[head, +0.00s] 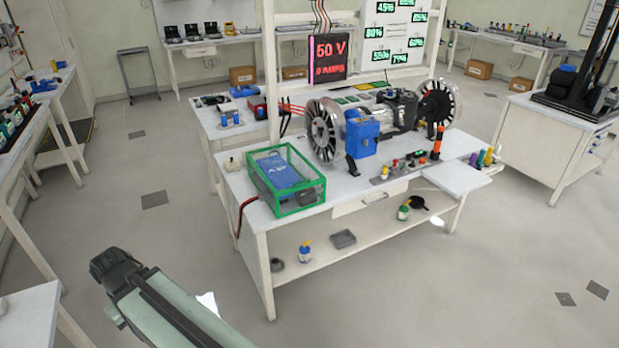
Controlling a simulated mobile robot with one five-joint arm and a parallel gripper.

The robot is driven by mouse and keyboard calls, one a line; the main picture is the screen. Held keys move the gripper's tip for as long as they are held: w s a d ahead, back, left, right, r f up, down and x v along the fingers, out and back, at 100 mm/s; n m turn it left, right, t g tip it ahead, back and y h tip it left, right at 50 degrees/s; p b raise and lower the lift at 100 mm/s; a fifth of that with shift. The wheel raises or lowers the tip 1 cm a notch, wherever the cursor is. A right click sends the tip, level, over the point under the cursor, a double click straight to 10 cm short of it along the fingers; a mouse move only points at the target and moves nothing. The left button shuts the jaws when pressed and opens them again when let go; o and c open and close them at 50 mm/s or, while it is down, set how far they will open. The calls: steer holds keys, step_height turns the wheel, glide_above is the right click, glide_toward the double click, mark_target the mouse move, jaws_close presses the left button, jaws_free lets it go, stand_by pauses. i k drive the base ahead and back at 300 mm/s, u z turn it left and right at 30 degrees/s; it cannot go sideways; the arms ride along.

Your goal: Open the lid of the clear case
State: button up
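The clear case (279,203) is a see-through box with green edges. It sits at the front left corner of the white workbench (345,212). Its lid looks shut, lying flat across the top. A blue device (285,170) with pale lettering shows through it. My arm reaches up from the bottom edge at the lower left, ending in a dark joint, well apart from the case. I make out no gripper fingers.
A motor rig with slotted wheels (323,131) and a blue block (361,137) stands right of the case. A dark red cable (240,215) hangs at the bench's left edge. A lower shelf (330,250) holds small items. Floor in front is clear.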

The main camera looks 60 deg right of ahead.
mark_target(270, 184)
steer(key=z, duration=1.7)
steer(key=k, duration=0.65)
steer(key=u, duration=0.65)
steer(key=i, duration=1)
steer(key=u, duration=0.25)
